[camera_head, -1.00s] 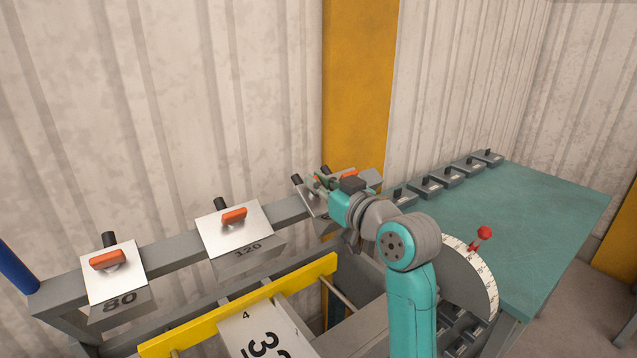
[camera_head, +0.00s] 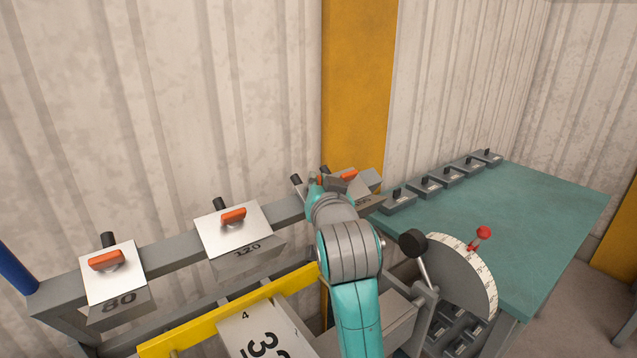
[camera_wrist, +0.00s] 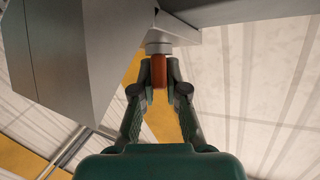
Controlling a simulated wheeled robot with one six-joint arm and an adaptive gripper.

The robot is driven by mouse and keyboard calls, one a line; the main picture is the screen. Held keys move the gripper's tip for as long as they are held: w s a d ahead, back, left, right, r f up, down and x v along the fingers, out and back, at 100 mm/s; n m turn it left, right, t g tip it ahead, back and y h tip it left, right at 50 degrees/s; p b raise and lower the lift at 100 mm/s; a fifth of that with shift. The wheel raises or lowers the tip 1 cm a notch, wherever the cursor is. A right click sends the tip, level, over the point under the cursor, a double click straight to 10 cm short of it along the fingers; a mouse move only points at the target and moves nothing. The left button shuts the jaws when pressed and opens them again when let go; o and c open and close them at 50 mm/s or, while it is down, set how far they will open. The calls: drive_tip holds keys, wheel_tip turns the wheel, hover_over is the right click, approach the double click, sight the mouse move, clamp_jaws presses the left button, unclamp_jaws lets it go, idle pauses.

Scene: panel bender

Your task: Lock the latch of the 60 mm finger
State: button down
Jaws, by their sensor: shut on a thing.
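My gripper (camera_wrist: 160,82) is shut on an orange latch handle (camera_wrist: 158,70) in the wrist view, with a fingertip on each side. The handle sits under a round grey collar beside a grey metal finger block (camera_wrist: 70,45). In the head view my gripper (camera_head: 317,184) is small and mostly hidden by my wrist, at the right part of the beam. A partly hidden finger is there, with a black knob (camera_head: 297,181); no readable 60 shows on it. I cannot tell the latch's exact angle.
Fingers marked 80 (camera_head: 112,277) and 120 (camera_head: 238,230) sit left on the grey beam (camera_head: 170,254), with orange latches. Another finger with an orange latch (camera_head: 348,175) is close right of my gripper. A black-knobbed lever (camera_head: 413,243) and green table (camera_head: 530,225) stand right.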

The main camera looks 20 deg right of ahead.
drive_tip(key=shift+m+g+h, duration=0.6)
drive_tip(key=shift+m+h, duration=0.7)
drive_tip(key=shift+m, duration=0.2)
drive_tip(key=c, duration=1.2)
unclamp_jaws()
drive_tip(key=v, duration=1.2)
drive_tip(key=shift+a, duration=0.1)
